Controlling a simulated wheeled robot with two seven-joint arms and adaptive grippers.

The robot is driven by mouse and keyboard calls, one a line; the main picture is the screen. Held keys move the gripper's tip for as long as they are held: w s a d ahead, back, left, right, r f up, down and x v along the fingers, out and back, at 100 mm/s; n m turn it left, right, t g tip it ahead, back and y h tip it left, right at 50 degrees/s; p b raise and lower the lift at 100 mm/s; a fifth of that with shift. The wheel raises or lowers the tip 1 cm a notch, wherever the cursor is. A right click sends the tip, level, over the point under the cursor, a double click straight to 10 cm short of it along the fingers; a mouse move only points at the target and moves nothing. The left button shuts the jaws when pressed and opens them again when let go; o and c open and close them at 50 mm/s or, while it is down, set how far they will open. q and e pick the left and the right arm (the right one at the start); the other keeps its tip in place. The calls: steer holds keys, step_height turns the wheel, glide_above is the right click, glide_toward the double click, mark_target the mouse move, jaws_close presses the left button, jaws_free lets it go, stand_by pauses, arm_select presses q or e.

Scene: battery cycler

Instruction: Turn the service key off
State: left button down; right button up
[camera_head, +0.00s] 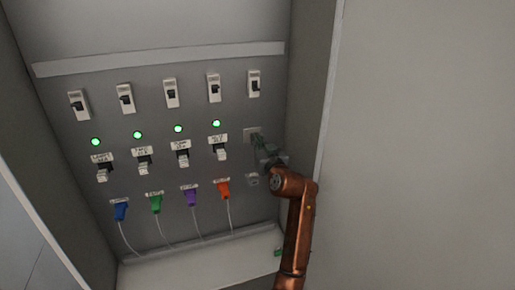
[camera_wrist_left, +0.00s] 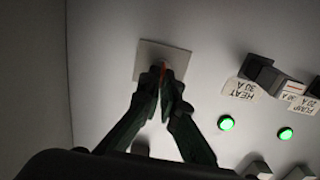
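The service key (camera_wrist_left: 163,70) shows only as a thin red sliver in the left wrist view. It is on a pale square plate (camera_wrist_left: 148,54), and the fingers hide most of it. My left gripper (camera_wrist_left: 163,76) has its dark green fingertips close together on both sides of the red part, right at the plate. In the head view the plate (camera_head: 247,133) is on the right of the back panel, with my left gripper (camera_head: 257,143) in front of it. How far the key is turned is hidden. My right gripper is not in view.
A row of breakers (camera_head: 171,92) runs above several lit green lamps (camera_head: 178,129) and labelled switches (camera_head: 181,153). Coloured plugs with cables (camera_head: 191,197) hang below. The cabinet's right wall (camera_head: 309,75) is close to my arm.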

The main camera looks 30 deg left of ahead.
arm_select(q)
steer(key=shift+a+f+n+b, duration=0.1)
steer(key=shift+f+n+b, duration=0.05)
steer(key=shift+n+b, duration=1.3)
steer(key=shift+f+n+b, duration=0.1)
steer(key=shift+n+b, duration=1)
steer(key=shift+n, duration=0.55)
steer(key=c, duration=2.2)
jaws_free()
steer(key=shift+s+r, duration=0.1)
steer(key=shift+r, duration=0.05)
steer(key=v, duration=1.2)
